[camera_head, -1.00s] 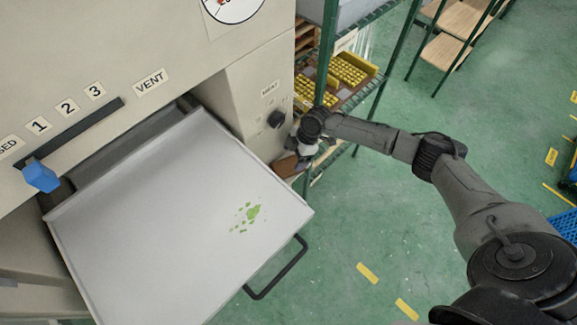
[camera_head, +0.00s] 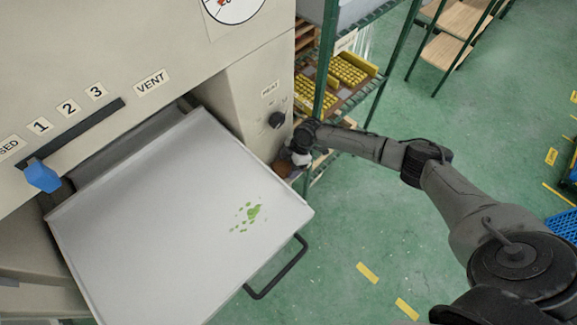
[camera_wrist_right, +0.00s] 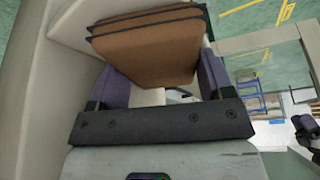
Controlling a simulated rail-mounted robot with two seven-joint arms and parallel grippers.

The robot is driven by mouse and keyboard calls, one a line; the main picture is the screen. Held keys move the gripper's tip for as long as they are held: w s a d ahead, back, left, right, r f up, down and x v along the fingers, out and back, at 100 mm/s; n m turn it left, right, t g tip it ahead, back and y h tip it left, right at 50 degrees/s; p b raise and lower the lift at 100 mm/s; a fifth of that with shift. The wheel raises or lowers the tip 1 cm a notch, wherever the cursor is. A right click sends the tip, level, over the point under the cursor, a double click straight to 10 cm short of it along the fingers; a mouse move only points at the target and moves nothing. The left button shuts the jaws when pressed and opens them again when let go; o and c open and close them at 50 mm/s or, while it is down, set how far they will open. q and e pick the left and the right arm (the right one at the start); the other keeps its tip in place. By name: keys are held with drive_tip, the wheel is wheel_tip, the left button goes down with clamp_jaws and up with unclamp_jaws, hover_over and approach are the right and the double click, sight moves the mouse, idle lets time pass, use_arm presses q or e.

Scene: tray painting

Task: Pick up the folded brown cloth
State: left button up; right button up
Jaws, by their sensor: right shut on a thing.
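The folded brown cloth (camera_wrist_right: 150,48) is between the two purple fingers of my right gripper (camera_wrist_right: 157,82) in the right wrist view. Its dark-edged layers show at the top. My right gripper is shut on it. In the head view my right gripper (camera_head: 298,158) is beside the cabinet's right side, just beyond the tray's far right corner. Only a small brown piece of the cloth (camera_head: 284,168) shows there; the rest is hidden by the gripper and the cabinet. My left gripper is not in view.
A pale tray (camera_head: 150,235) with green specks (camera_head: 247,215) and a black handle (camera_head: 278,270) sticks out of the cabinet (camera_head: 190,45). A blue knob (camera_head: 42,177) is on the slot. A green shelf rack (camera_head: 322,75) stands behind my right arm.

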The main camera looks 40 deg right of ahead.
drive_tip(key=shift+r, duration=0.15)
drive_tip(key=shift+c, duration=0.2)
drive_tip(key=r, duration=0.4)
drive_tip(key=s+r, duration=0.1)
drive_tip(key=r, duration=0.1)
drive_tip(key=shift+s+r, duration=0.1)
drive_tip(key=shift+r, duration=0.3)
drive_tip(key=s+d, duration=0.1)
drive_tip(key=s, duration=1.7)
drive_tip(key=shift+s+d, duration=0.2)
drive_tip(key=shift+s, duration=0.15)
drive_tip(key=o, duration=0.4)
drive_tip(key=shift+c, duration=1.2)
